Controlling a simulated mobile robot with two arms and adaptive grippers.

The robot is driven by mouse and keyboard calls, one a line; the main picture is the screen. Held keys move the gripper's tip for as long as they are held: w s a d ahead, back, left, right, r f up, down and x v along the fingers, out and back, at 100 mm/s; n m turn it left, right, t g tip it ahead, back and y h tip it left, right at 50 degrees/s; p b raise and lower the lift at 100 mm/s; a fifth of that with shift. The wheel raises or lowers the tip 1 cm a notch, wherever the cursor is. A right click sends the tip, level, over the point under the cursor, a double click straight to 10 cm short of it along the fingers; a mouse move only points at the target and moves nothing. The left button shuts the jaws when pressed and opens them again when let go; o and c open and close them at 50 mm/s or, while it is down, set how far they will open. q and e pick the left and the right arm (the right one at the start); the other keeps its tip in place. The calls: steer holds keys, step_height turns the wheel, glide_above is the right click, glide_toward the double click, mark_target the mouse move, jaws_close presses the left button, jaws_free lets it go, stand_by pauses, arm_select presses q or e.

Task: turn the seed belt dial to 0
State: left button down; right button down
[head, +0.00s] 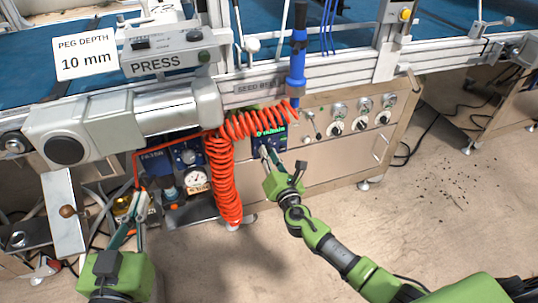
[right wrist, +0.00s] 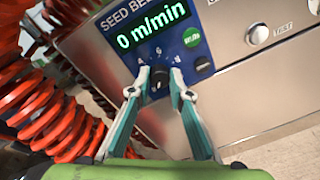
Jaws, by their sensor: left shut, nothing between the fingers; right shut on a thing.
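The seed belt panel (right wrist: 118,32) is a dark blue box whose green display (right wrist: 152,26) reads 0 m/min. Its black dial (right wrist: 159,78) is below the display, with small white marks around it. My right gripper (head: 266,153) reaches the panel from below and is shut on the dial, one finger on each side, as the right wrist view shows. In the head view the fingers largely hide the dial. My left gripper (head: 139,205) is shut and empty at the lower left, well away from the dial.
A coiled orange hose (head: 226,180) hangs just left of my right gripper. Several gauges and knobs (head: 336,127) are further right. A blue tool (head: 297,65) hangs above.

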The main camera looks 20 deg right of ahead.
steer(key=shift+f, duration=0.1)
steer(key=c, duration=1.8)
jaws_free()
steer(key=shift+c, duration=0.2)
steer(key=shift+s, duration=0.1)
steer(key=s, duration=1.2)
steer(key=shift+r, duration=0.25)
